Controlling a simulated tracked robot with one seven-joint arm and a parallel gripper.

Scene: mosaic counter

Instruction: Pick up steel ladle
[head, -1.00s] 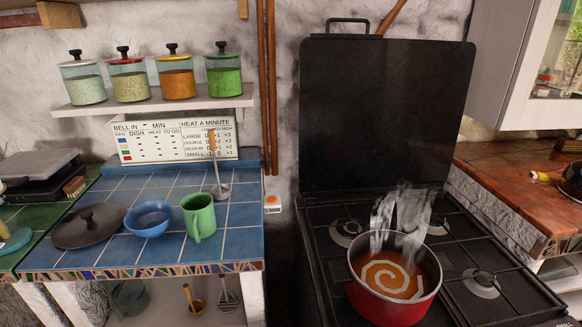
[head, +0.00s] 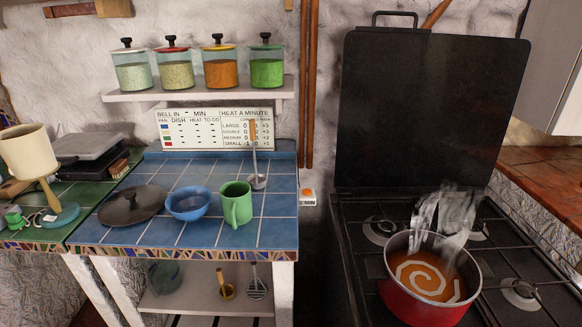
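The steel ladle (head: 257,182) stands on the blue-tiled counter (head: 277,228), toward the back right. Its bowl rests on the tiles and its long handle points up in front of the white sign board. It cannot be told whether the handle touches the board. A green mug (head: 236,206) is in front of the ladle, a little to the left, apart from it. My gripper is not in view.
A blue bowl (head: 188,205) and a dark lid (head: 131,206) lie left of the mug. A steaming red pot (head: 429,298) stands on the stove (head: 505,265) at right. Lidded jars (head: 220,68) line the wall shelf. Tiles around the ladle's bowl are clear.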

